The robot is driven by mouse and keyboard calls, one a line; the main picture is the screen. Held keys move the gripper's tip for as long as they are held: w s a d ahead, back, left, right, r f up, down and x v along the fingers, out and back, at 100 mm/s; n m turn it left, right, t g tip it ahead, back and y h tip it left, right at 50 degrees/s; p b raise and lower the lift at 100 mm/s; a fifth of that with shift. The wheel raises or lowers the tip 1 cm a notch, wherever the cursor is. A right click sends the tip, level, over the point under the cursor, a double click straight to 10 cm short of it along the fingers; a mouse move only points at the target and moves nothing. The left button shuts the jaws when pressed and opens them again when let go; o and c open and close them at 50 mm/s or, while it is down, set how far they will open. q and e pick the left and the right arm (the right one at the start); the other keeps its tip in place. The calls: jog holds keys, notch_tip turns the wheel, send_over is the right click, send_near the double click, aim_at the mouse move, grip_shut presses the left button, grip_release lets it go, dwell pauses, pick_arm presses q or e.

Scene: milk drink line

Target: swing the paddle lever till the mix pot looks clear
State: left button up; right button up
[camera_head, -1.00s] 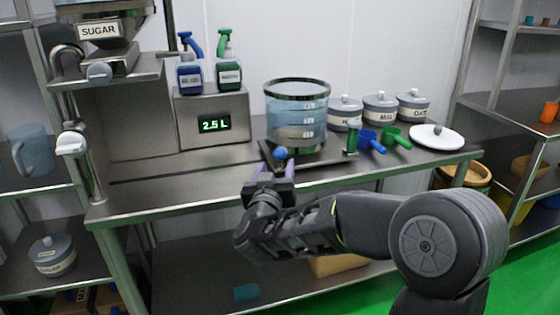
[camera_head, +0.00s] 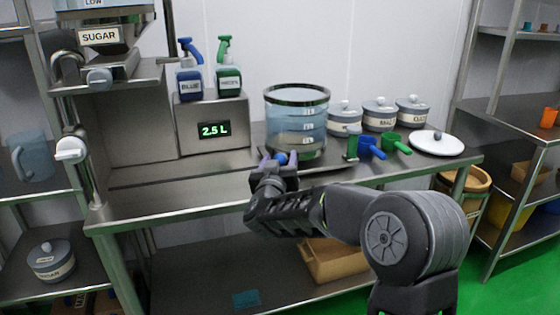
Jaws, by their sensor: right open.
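The mix pot (camera_head: 297,112) is a clear, dark-rimmed vessel with level marks, standing on the bench. It looks bluish, with a murky greenish-beige layer low inside. The paddle lever's blue knob (camera_head: 281,159) is at the pot's front left foot; the rest of the lever is largely hidden. My right gripper (camera_head: 279,158) is open at the knob, with one finger on each side of it. Whether the fingers touch the knob, I cannot tell. My left gripper is out of view.
A box reading 2.5 L (camera_head: 213,130) carries blue and green spray bottles. Lidded pots (camera_head: 380,115), a blue scoop (camera_head: 369,147), a green scoop (camera_head: 396,143) and a white lid (camera_head: 436,143) lie to the right. The bench front left (camera_head: 160,200) is bare.

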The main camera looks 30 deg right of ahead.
jog(key=shift+c, duration=0.4)
grip_shut()
dwell(0.9)
